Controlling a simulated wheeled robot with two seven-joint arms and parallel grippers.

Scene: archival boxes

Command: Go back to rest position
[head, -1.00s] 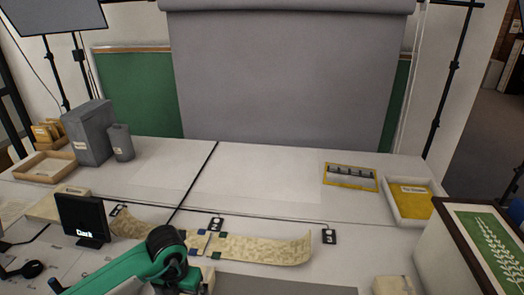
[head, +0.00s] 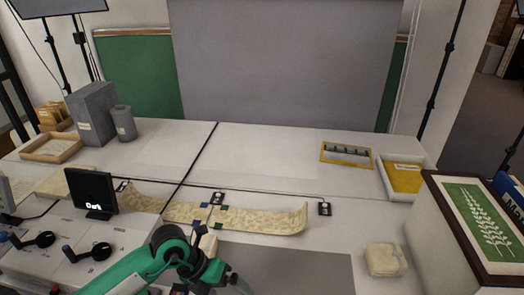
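My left arm, green with black joints, comes in from the lower left. Its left gripper (head: 236,284) is at the bottom edge of the head view, small and partly cut off, over the near edge of a grey mat (head: 290,268). I cannot tell if its fingers are open or shut, and no held object shows. My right gripper is not in view. A long patterned parchment strip (head: 255,219) lies curled at its ends on the table, beyond the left arm and apart from the gripper.
A small dark screen (head: 90,192) stands at left. A cream bundle (head: 385,259) lies at right, near a box with a framed fern picture (head: 477,225). A white tray with a yellow folder (head: 404,178) and grey boxes (head: 92,113) stand farther back. The table's middle (head: 265,165) is clear.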

